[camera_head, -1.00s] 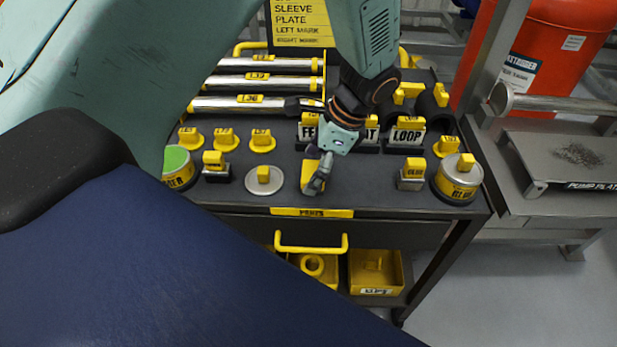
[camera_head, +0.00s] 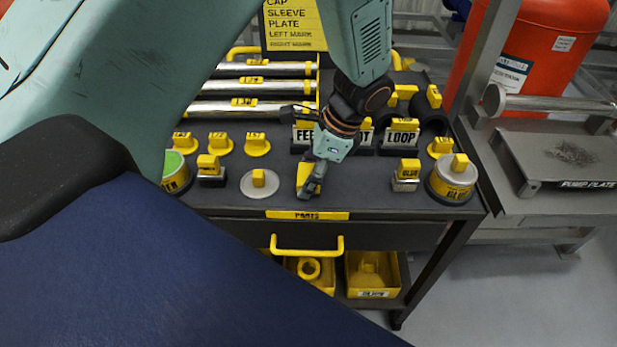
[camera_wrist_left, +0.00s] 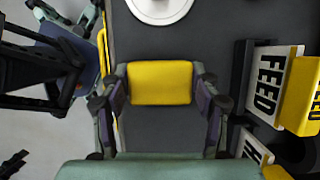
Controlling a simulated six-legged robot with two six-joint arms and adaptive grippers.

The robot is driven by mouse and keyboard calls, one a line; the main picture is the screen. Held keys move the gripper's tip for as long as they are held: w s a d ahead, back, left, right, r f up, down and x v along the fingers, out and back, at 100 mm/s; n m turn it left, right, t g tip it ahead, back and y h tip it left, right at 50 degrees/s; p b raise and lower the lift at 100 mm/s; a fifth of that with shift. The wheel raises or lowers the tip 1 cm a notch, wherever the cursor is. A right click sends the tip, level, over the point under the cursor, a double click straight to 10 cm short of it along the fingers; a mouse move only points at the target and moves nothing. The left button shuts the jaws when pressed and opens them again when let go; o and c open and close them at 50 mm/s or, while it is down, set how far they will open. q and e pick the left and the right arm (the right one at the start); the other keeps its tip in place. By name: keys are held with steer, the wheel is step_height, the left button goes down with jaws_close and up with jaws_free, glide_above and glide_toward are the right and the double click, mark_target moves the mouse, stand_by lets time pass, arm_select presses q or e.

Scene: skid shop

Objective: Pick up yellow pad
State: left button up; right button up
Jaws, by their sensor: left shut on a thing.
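The yellow pad (camera_wrist_left: 160,83) is a rounded yellow block between the two fingers of my left gripper (camera_wrist_left: 160,92) in the left wrist view. The fingers press on its two opposite sides, so the gripper is shut on it. In the head view the yellow pad (camera_head: 304,176) is partly hidden behind the left gripper (camera_head: 308,186), near the front edge of the cart top. I cannot tell whether the pad still touches the cart top. My right gripper does not show for certain in the head view.
The dark cart top (camera_head: 340,195) holds a round metal disc (camera_head: 259,184) left of the pad and FEED and LOOP holders behind it. A GLUE tin (camera_head: 453,182) stands at the right. Yellow bins (camera_head: 372,275) sit on the lower shelf. Bare surface lies right of the pad.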

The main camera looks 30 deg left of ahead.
mark_target(308, 173)
arm_select(q)
steer(key=shift+c, duration=0.9)
step_height(308, 173, up, 9)
steer(key=shift+r+p, duration=0.1)
steer(key=shift+p, duration=1.1)
steer(key=shift+r, duration=0.35)
steer(key=shift+w, duration=0.1)
